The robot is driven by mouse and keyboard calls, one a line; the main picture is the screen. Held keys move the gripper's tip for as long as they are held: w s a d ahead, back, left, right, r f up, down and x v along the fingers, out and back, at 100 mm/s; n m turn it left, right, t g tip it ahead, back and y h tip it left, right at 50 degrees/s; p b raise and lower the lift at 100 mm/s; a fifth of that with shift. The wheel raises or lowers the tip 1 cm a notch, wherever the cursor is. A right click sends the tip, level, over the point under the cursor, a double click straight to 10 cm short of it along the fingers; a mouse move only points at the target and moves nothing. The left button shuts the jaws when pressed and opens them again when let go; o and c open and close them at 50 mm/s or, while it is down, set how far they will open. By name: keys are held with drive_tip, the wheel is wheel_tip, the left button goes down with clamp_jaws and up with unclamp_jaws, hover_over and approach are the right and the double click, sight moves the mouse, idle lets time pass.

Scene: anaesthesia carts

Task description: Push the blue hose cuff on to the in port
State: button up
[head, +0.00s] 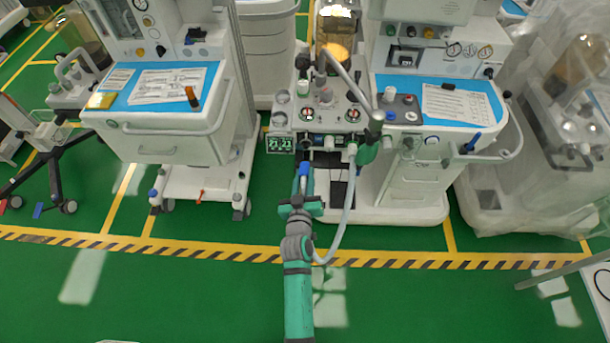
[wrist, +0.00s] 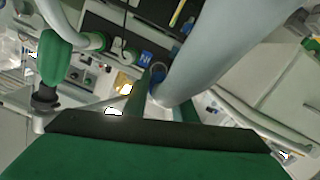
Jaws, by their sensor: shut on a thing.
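The blue hose cuff (head: 305,171) shows at the tip of my gripper (head: 304,187), just below the front of the middle machine. In the wrist view, blue shows between and beyond the green fingers (wrist: 165,105), beside a big pale hose. The pale corrugated hose (head: 346,205) hangs in a loop from a fitting on the right of the machine's front down behind my wrist. I cannot tell whether the cuff touches one.
A jointed grey metal arm (head: 352,88) slants over the machine's front right. A green bag or canister (head: 366,153) hangs beside the hose fitting. Another cart (head: 170,128) stands at left, and a plastic-covered one (head: 560,140) at right. The green floor in front is mostly clear.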

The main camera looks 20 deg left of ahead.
drive_tip(key=shift+r+x, duration=0.15)
drive_tip(key=shift+x, duration=1.3)
drive_tip(key=shift+r+x, duration=0.2)
drive_tip(key=shift+x, duration=1.25)
drive_tip(key=shift+a, duration=0.2)
drive_tip(key=shift+d, duration=0.1)
drive_tip(key=shift+x, duration=1.3)
drive_tip(key=o, duration=1.1)
drive_tip(key=shift+r, duration=0.15)
